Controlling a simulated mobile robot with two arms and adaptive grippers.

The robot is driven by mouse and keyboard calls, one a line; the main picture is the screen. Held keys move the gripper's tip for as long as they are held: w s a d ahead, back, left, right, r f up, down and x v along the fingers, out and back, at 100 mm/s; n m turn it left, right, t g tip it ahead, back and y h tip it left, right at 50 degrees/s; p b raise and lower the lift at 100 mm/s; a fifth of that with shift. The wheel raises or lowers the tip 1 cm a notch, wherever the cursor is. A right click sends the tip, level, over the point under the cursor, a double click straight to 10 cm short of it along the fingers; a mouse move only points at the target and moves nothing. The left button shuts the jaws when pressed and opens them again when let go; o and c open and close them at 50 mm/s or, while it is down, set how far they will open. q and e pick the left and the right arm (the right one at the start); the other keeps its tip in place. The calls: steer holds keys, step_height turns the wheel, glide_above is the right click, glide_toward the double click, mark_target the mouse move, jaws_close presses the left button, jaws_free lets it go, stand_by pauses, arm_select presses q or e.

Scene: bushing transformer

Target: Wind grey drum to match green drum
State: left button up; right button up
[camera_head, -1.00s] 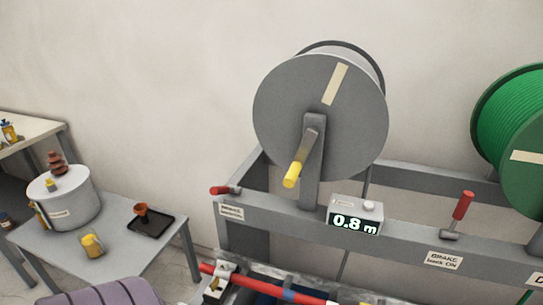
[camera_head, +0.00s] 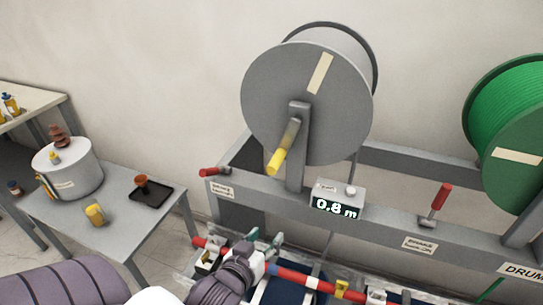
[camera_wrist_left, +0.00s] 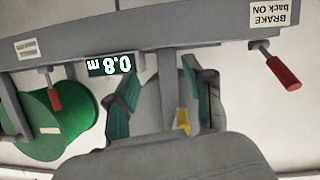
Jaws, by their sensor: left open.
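The grey drum (camera_head: 290,110) stands on a grey frame. Its crank has a yellow handle (camera_head: 278,160) hanging down and slightly left, and a cream stripe (camera_head: 320,74) marks its face. The green drum (camera_head: 497,105), at the right edge, is partly cut off and has a cream stripe (camera_head: 517,156). A counter (camera_head: 336,202) reads 0.8 m. My left gripper (camera_head: 265,240) is open and empty, below the frame rail and apart from the crank. In the left wrist view, upside down, its teal fingers (camera_wrist_left: 160,95) stand apart, with the yellow handle (camera_wrist_left: 183,121) beyond them. My right gripper is not in view.
A red brake lever (camera_head: 213,171) lies nearly flat on the frame's left; another red lever (camera_head: 440,197) stands tilted at right. A red and blue bar (camera_head: 305,281) lies below the frame.

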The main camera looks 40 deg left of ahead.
mark_target(276, 163)
arm_select(q)
step_height(276, 163, up, 12)
steer(key=a+f+n+t+y, duration=0.1)
steer(key=a+n+t+y, duration=0.1)
steer(key=t, duration=0.2)
steer(key=b+x, duration=0.1)
steer(key=x, duration=0.5)
steer(key=b+x, duration=0.2)
steer(key=x, duration=0.4)
steer(key=shift+w+a+r+b, duration=0.1)
steer(key=shift+a+r+b, duration=0.15)
steer(key=shift+b, duration=0.05)
steer(key=shift+w+a+f, duration=0.1)
steer(key=shift+w, duration=0.35)
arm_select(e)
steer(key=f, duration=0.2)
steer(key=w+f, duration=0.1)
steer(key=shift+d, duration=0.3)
arm_select(q)
jaws_close()
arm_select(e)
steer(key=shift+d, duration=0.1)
